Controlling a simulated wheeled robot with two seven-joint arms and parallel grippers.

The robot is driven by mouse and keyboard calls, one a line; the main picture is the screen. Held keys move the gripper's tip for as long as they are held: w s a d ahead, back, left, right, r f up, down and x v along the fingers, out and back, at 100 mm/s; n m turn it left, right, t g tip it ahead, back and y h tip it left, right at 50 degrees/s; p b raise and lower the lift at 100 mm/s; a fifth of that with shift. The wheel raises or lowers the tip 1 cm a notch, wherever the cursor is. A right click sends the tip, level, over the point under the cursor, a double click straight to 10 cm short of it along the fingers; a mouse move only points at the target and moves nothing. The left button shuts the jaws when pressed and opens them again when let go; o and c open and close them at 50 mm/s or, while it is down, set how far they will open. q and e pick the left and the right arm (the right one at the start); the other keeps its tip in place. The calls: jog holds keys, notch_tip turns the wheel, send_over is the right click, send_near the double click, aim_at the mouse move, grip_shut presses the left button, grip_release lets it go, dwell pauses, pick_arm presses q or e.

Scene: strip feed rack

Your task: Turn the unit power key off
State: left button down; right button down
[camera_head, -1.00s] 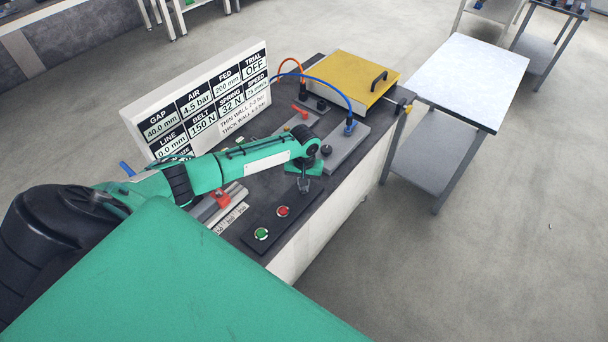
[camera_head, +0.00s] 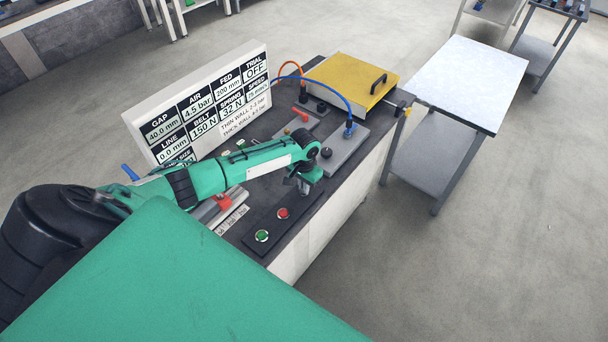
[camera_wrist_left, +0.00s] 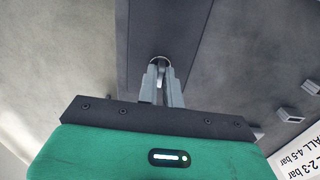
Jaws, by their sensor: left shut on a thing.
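My left gripper (camera_head: 303,187) is at the far end of a dark control panel (camera_head: 255,240), beyond the red button (camera_head: 282,213) and the green button (camera_head: 262,235). In the left wrist view its two grey fingers (camera_wrist_left: 161,82) are close together and shut on the small power key (camera_wrist_left: 161,74). A round metal ring (camera_wrist_left: 160,61) of the key switch shows at the fingertips. The fingers cover most of the key, so I cannot tell its angle. In the head view the key is hidden by the gripper. My right gripper is not in view.
A white display board (camera_head: 200,105) stands behind the arm and reads TRIAL OFF. A grey block with a blue hose and black knob (camera_head: 326,152) and a yellow lidded box (camera_head: 350,78) are farther back. A white-topped table (camera_head: 470,80) stands at the right.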

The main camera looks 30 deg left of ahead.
pick_arm(q)
jog(key=c, duration=1.6)
grip_release()
jog(key=shift+o, duration=0.2)
jog(key=shift+w+r, duration=0.1)
jog(key=shift+r, duration=0.35)
notch_tip(320, 180, up, 13)
jog(key=b, duration=0.4)
jog(key=shift+f, duration=0.15)
